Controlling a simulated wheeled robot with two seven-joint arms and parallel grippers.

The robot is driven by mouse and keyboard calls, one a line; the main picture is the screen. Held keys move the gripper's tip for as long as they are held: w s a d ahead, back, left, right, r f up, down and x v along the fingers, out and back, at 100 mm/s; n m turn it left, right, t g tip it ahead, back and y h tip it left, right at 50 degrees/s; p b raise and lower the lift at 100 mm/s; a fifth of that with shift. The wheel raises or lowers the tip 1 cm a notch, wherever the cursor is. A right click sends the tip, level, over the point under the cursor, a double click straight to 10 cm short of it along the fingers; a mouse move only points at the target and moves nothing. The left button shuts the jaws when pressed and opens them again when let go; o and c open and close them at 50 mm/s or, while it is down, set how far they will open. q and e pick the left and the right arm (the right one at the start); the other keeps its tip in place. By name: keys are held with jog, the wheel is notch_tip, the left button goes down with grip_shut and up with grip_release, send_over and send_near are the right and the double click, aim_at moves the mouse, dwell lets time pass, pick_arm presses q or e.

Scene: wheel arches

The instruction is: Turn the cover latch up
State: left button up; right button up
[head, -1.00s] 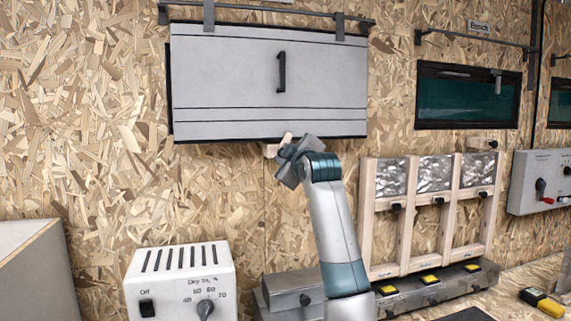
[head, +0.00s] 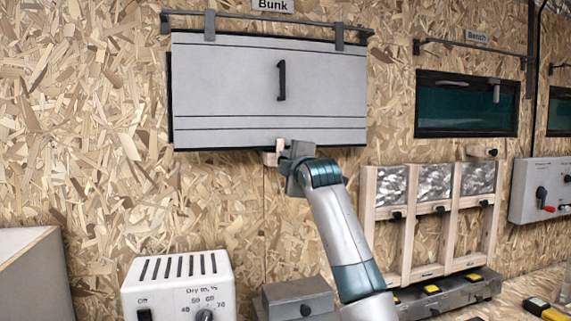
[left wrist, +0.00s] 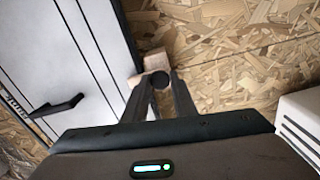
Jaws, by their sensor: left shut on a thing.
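The cover latch (head: 270,158) is a small pale wooden piece at the cover's lower edge, partly hidden by my gripper. My left gripper (head: 286,160) is at that edge. In the left wrist view, my left gripper (left wrist: 160,95) has its fingers closed around a dark round part at the pale wooden latch (left wrist: 155,61), beside the cover (left wrist: 85,55). The latch's exact angle is hard to tell. My right gripper is not in view.
A white dryer box (head: 178,285) stands below left, and a grey metal block (head: 298,298) below the arm. A wooden rack (head: 405,245) with foil panels is to the right. A dark window (head: 465,105) and a grey control box (head: 540,190) are further right.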

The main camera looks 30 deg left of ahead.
pick_arm(q)
jog(key=o, duration=1)
jog(key=shift+o, duration=0.2)
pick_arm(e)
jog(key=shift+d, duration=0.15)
pick_arm(q)
jog(key=b+v, duration=0.6)
jog(key=v, duration=1.1)
jog(key=shift+s+b, duration=0.25)
jog(key=shift+b, duration=0.15)
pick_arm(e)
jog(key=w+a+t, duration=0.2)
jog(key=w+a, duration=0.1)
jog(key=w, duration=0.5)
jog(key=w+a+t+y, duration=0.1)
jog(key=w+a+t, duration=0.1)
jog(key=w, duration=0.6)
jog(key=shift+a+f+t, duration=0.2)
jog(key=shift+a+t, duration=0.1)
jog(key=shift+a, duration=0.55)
pick_arm(q)
jog(key=shift+d, duration=0.1)
